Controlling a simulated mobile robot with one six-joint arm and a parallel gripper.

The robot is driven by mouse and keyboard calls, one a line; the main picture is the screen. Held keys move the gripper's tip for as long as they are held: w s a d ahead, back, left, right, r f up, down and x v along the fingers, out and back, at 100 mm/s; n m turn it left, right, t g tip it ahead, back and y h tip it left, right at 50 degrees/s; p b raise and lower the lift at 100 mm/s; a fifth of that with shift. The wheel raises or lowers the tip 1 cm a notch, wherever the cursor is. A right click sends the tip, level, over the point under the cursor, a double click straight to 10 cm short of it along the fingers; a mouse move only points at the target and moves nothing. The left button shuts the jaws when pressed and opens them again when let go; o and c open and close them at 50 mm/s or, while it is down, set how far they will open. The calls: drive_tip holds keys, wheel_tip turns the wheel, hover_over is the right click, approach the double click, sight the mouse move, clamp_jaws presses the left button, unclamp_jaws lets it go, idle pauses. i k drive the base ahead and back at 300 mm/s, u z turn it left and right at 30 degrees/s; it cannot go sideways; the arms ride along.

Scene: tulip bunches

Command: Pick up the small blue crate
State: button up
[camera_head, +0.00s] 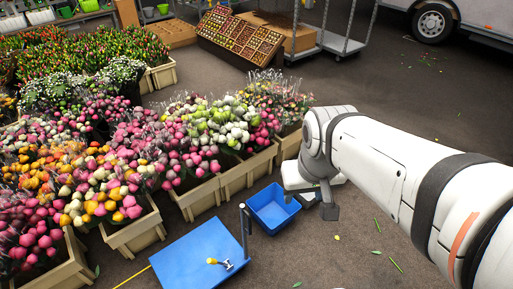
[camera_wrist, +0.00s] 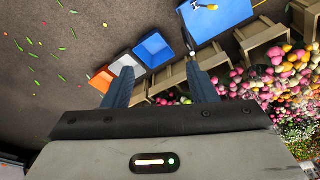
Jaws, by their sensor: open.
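The small blue crate (camera_head: 272,206) is an open, empty box on the dark ground, just left of my gripper (camera_head: 328,203) in the head view. In the wrist view the blue crate (camera_wrist: 154,51) lies beyond and between the two fingers of my gripper (camera_wrist: 160,85). The fingers are spread wide with nothing between them. My gripper is apart from the crate. Beside the crate in the wrist view are a white or grey crate (camera_wrist: 126,63) and an orange crate (camera_wrist: 102,79). In the head view my arm hides most of these two.
A blue platform trolley (camera_head: 195,262) with an upright post stands close to the crate. Wooden boxes (camera_head: 200,197) of tulip bunches line the left and back. A wheeled rack (camera_head: 335,42) and a white van (camera_head: 450,18) are behind. Open ground with scattered stems lies at lower right.

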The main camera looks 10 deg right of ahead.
sight(268, 207)
drive_tip(key=z, duration=2.2)
drive_tip(key=i, duration=1.7)
drive_tip(key=z, duration=0.6)
drive_tip(key=k, duration=0.1)
drive_tip(key=u, duration=3.8)
